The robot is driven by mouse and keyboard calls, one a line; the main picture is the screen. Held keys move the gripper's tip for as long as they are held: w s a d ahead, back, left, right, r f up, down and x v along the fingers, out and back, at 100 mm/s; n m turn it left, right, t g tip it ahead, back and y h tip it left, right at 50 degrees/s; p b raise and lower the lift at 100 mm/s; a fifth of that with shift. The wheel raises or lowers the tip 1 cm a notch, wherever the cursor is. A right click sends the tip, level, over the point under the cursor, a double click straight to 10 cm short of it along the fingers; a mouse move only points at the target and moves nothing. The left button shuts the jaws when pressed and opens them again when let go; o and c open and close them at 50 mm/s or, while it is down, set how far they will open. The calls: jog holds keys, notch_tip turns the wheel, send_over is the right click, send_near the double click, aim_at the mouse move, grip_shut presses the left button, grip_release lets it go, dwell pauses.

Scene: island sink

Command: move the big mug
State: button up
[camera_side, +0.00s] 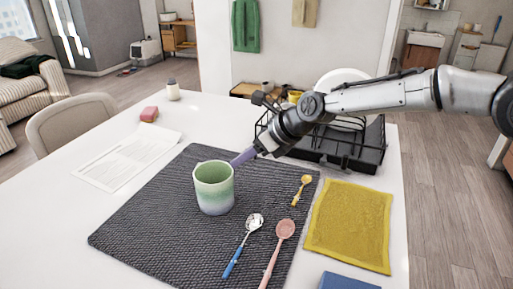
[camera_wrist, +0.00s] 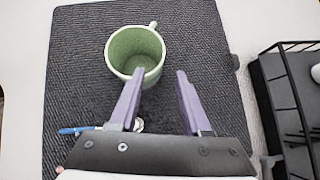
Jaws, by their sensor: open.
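The big mug (camera_side: 214,188) is green at the top and fades to pale and bluish at the base. It stands upright on the dark woven mat (camera_side: 130,232). In the wrist view the mug (camera_wrist: 135,52) shows its open mouth, with its handle at the upper right. My gripper (camera_side: 235,161) is just right of the mug's rim in the side view. In the wrist view the purple fingers of my gripper (camera_wrist: 160,73) are apart with nothing between them. The left fingertip overlaps the mug's near rim in the picture; I cannot tell whether it touches.
A blue-handled spoon (camera_side: 243,245), a pink spoon (camera_side: 278,252) and a small yellow spoon (camera_side: 301,190) lie on the mat. A yellow cloth (camera_side: 350,225) lies to the right. A black dish rack (camera_side: 345,150) stands behind my arm. Paper (camera_side: 127,158) lies at left.

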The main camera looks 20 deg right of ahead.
jog(key=shift+v, duration=2.3)
